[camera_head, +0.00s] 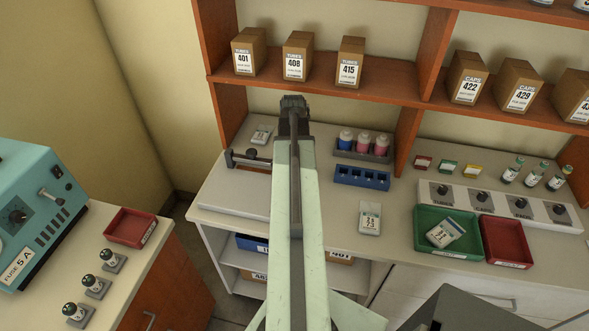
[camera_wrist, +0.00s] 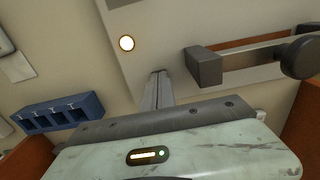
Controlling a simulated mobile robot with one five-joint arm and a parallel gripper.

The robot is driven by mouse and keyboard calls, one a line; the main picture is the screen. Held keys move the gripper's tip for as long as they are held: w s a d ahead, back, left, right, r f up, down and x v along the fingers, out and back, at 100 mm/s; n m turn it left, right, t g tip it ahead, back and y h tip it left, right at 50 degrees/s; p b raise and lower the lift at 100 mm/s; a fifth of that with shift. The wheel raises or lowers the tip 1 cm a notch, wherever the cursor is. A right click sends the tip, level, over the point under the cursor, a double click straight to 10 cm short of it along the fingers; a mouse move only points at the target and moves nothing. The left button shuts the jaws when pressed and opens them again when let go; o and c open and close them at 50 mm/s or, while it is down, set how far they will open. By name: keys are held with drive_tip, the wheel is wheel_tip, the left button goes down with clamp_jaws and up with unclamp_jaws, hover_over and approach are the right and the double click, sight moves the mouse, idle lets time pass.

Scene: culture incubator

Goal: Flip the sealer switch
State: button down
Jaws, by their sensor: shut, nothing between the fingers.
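A flat pale unit, which looks like the sealer (camera_head: 232,192), lies on the bench left of my arm. A dark bar handle with a round knob (camera_head: 251,154) runs along its back edge. In the wrist view the pale unit (camera_wrist: 165,25) fills the top, with a dark block (camera_wrist: 205,65) and knob (camera_wrist: 302,56) at right. A round, bright white spot (camera_wrist: 127,43) shows on its surface; I cannot tell whether it is a lamp or the switch. My gripper (camera_wrist: 158,80) is shut and empty, apart from the handle in the picture. In the head view my arm hides the fingertips.
A blue rack (camera_head: 362,177) stands right of my arm, with several bottles (camera_head: 364,143) behind it. A shelf with boxes (camera_head: 297,58) is above. Green (camera_head: 425,236) and red (camera_head: 505,240) trays sit at right. A teal machine (camera_head: 40,205) marked FUSE 5A stands at left.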

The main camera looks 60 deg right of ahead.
drive_tip(key=shift+r, duration=0.1)
wheel_tip(320, 180, up, 7)
drive_tip(key=p, duration=0.7)
idle(0.4)
